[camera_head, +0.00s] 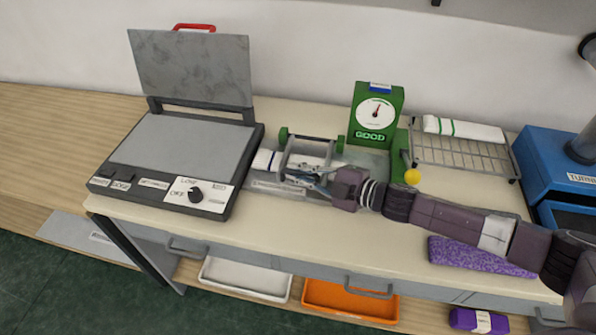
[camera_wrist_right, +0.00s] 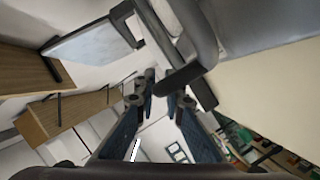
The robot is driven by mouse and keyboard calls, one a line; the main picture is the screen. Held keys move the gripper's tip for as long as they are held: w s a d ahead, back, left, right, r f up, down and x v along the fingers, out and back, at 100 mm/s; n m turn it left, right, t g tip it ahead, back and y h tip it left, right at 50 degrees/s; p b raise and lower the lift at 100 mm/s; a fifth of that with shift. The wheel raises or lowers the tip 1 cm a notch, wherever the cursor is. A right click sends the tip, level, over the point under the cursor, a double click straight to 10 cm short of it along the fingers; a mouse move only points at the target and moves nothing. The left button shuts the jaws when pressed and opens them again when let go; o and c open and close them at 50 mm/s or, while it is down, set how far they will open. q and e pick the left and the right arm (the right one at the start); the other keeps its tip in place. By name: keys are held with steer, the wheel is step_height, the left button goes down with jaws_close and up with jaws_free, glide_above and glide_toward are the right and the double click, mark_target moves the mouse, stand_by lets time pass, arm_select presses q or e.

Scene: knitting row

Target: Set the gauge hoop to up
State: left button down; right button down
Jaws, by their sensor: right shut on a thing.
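The gauge hoop (camera_head: 289,150) is a grey bar frame with green knobs at its far corners, on a grey base plate (camera_head: 275,188) in mid-table. A white roll with a dark blue band lies under it. My right gripper (camera_head: 303,178) reaches in from the right and is shut at the hoop's near side. The gripper hides part of the hoop, so its exact tilt is hard to judge. In the right wrist view, the gripper's fingers (camera_wrist_right: 163,92) show close to a thick grey bar. My left gripper is in neither view.
A green dial box (camera_head: 365,128) reading GOOD stands behind the hoop, with a yellow ball (camera_head: 412,177) to its right. An open flat press (camera_head: 180,150) stands left. A wire rack (camera_head: 462,158) and blue machine (camera_head: 560,170) stand right. A purple cloth (camera_head: 480,258) lies near the front.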

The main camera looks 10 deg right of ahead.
steer(key=w+d+r+p, duration=0.1)
steer(key=w+r+p, duration=0.5)
steer(key=r+p, duration=0.4)
steer(key=shift+d+m+g, duration=0.3)
steer(key=shift+d+m, duration=0.05)
steer(key=shift+m, duration=0.05)
steer(key=c, duration=2.3)
jaws_free()
steer(key=shift+f, duration=0.1)
